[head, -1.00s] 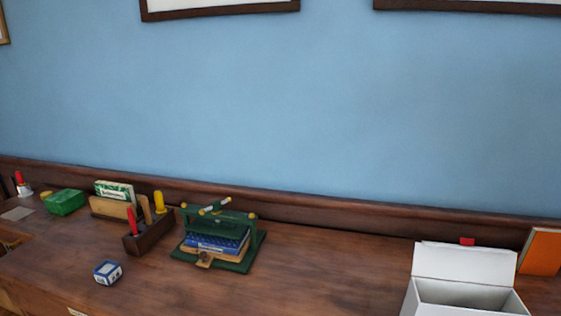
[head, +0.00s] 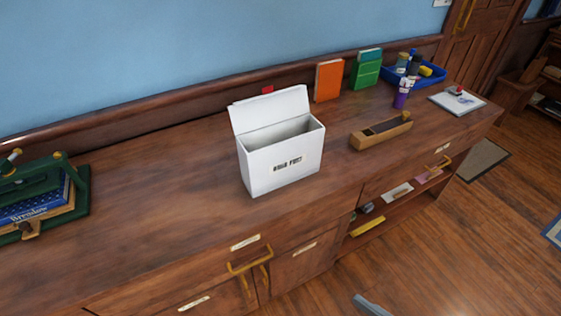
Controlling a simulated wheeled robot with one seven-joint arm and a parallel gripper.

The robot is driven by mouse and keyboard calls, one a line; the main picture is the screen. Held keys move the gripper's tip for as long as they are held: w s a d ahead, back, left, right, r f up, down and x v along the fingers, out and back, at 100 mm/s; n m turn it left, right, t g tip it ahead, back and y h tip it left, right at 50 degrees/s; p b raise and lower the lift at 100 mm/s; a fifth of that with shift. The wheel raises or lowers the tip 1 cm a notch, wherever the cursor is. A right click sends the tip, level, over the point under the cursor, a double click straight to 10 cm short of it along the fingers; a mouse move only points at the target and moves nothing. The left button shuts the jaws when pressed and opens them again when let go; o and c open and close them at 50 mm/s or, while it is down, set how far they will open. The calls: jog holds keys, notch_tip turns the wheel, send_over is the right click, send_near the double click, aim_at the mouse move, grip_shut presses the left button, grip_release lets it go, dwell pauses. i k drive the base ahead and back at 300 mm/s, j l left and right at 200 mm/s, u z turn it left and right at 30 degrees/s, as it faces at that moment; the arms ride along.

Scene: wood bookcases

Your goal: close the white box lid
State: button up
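The white box (head: 281,162) stands upright on the wooden cabinet top, near the middle of the head view, with a dark label on its front. Its lid (head: 270,110) is open. It stands raised along the back edge, tilted slightly back towards the wall. The box's inside shows from above and looks empty, though its bottom is hidden by the front wall.
A wooden tray-like block (head: 381,133) lies right of the box. Orange (head: 329,81) and green (head: 366,72) books stand behind it. A blue tray (head: 414,74) holds bottles. A green press (head: 40,200) stands at left. The cabinet top (head: 160,180) left of the box is clear.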

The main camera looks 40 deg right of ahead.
aim_at(270, 108)
jog(key=i+j+z, duration=0.1)
jog(key=i+j, duration=0.85)
jog(key=j, duration=0.1)
